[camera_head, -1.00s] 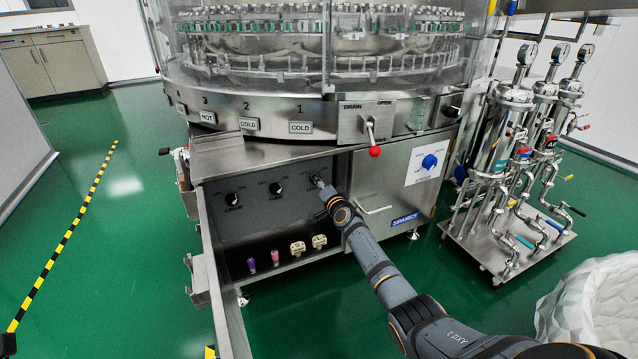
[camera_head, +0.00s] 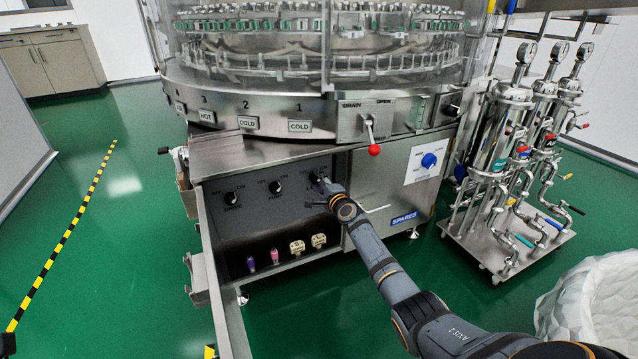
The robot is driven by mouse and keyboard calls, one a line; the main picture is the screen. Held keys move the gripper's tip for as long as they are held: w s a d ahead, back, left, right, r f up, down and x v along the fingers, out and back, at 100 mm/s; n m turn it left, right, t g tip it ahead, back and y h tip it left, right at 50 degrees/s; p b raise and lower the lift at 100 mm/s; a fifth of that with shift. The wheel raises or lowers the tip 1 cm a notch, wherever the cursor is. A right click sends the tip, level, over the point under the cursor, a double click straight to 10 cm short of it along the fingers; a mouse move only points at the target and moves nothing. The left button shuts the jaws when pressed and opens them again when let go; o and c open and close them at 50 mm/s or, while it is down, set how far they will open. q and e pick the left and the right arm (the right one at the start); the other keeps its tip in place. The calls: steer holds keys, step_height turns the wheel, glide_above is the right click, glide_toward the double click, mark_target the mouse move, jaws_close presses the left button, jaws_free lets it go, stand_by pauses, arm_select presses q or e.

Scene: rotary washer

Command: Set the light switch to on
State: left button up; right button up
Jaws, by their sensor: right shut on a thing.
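A dark panel (camera_head: 258,225) under the rotary washer carries a row of black rotary switches with small labels. The left switch (camera_head: 231,198) and the middle switch (camera_head: 276,187) are in plain view. My right gripper (camera_head: 319,180) reaches the right end of this row and is shut on the switch there. That switch and most of its label are hidden behind the gripper, so its setting cannot be read. My left gripper is not in view.
The washer's drain lever with a red knob (camera_head: 374,149) and a blue knob (camera_head: 429,160) are to the right of the panel. Several small plugs (camera_head: 275,256) sit low on the panel. An open door (camera_head: 219,290) stands at its left. A filter stand (camera_head: 500,235) is at the right.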

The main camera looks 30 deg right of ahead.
stand_by(0.4)
steer(key=o, duration=1.1)
steer(key=shift+o, duration=0.2)
steer(key=shift+s, duration=0.15)
steer(key=s, duration=1.1)
steer(key=shift+s+a+r, duration=0.3)
steer(key=shift+s+r, duration=0.05)
steer(key=shift+r, duration=0.05)
